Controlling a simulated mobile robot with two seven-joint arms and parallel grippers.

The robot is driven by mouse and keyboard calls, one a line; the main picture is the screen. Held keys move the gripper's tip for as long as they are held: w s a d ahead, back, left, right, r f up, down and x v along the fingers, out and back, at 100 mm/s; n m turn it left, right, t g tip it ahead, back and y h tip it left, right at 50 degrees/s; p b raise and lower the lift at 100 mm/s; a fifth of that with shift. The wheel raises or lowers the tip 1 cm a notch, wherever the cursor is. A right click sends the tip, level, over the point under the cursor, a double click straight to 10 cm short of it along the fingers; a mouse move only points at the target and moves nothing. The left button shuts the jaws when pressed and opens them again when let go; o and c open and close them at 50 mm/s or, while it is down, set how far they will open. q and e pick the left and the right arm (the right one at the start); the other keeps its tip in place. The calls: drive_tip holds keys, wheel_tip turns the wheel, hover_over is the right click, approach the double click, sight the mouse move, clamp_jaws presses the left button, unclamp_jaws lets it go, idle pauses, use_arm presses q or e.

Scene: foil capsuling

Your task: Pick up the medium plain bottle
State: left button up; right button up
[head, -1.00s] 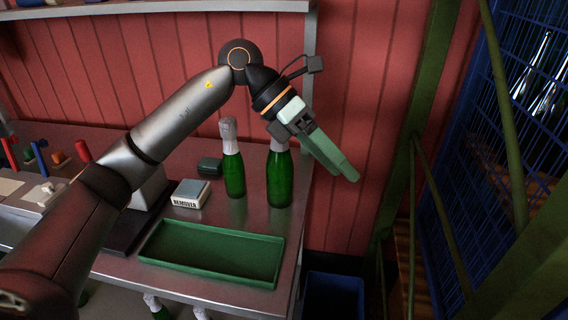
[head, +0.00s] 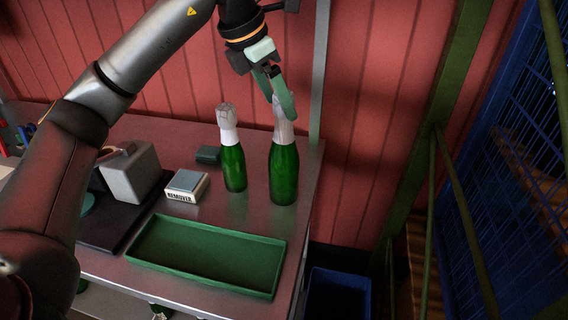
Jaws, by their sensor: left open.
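Two green bottles with pale necks stand upright on the metal table. The left bottle (head: 234,168) is smaller, and the right bottle (head: 284,174) is taller and wider. I cannot tell for sure which one is the medium plain bottle. My left gripper (head: 284,104) is open and points down at the neck of the right bottle. Its green fingers overlap the upper neck in the head view. I cannot tell whether they touch it, and the bottle's top is partly hidden. My right gripper is not in view.
An empty green tray (head: 207,268) lies at the table's front. A remover box (head: 187,186), a small dark box (head: 208,155) and a grey block (head: 131,174) stand left of the bottles. A blue bin (head: 338,294) is below the table's right edge.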

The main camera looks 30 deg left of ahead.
sight(284, 152)
use_arm(q)
drive_tip(key=shift+x, duration=2.95)
drive_tip(key=shift+d+r, duration=0.1)
drive_tip(key=shift+d, duration=0.1)
clamp_jaws()
drive_tip(key=shift+w+r, duration=0.15)
